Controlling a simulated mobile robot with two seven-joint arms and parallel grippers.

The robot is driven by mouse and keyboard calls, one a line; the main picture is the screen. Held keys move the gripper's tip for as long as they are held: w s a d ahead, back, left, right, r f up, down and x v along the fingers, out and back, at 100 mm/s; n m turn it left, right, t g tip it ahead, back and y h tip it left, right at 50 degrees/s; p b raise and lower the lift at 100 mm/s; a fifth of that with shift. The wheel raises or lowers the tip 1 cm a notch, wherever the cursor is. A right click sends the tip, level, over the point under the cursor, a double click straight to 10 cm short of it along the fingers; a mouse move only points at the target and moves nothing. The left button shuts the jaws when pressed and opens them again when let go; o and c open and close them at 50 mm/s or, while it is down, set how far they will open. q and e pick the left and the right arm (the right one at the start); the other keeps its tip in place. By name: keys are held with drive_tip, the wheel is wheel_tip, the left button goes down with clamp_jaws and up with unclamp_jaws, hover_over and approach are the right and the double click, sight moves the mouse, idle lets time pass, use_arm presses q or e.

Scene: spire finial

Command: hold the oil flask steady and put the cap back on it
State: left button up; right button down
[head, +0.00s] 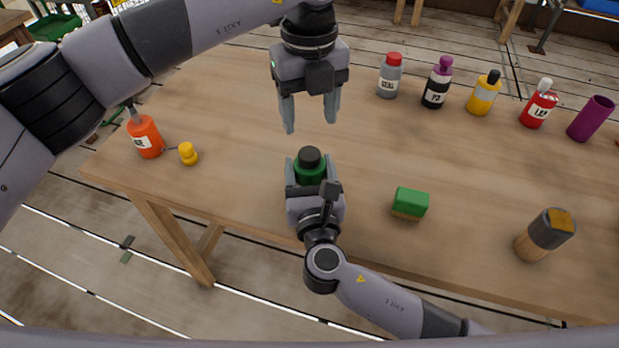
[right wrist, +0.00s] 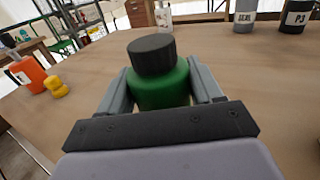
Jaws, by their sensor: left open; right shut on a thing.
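A green flask (head: 309,174) with a black cap (head: 309,157) on its top stands near the table's front edge. My right gripper (head: 311,168) is shut around the flask's sides. In the right wrist view the green flask (right wrist: 161,88) sits between the fingers, with the black cap (right wrist: 151,55) on top looking slightly tilted; I cannot tell whether it is fully seated. My left gripper (head: 310,122) is open and empty, pointing down above and behind the cap. The flask's lower part is hidden by my right gripper.
An orange bottle (head: 146,139) and a yellow stopper-like piece (head: 188,154) are at the left. A green block (head: 410,202) and a dark-topped wooden cylinder (head: 545,235) lie right. Several labelled bottles, including a grey one (head: 389,78), and a purple cup (head: 590,119) stand at the back right.

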sight(309, 153)
use_arm(q)
drive_tip(key=shift+n, duration=0.7)
drive_tip(key=shift+f, duration=4)
